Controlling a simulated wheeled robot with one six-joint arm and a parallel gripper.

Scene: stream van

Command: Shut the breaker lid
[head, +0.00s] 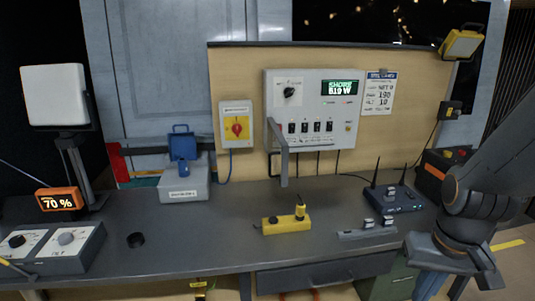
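The breaker panel (343,88) is a light grey box on the wooden backboard, with a lit green display and a row of dark breaker switches (317,127). A grey bar-like plate (278,147) at the left end of that row looks like the breaker lid. It appears swung open and seen nearly edge-on, jutting out and leaving the switches uncovered. My gripper (455,254) seems to be the dark end of my arm at the lower right, well apart from the lid. Its fingers are not clear, and I cannot tell if it is open or shut.
The dark bench holds a yellow box (286,222), a grey block with small modules (367,230), a blue router with antennas (396,198) and a grey-blue case (184,188). A red rotary switch (237,129) is left of the panel. The bench below the panel is mostly clear.

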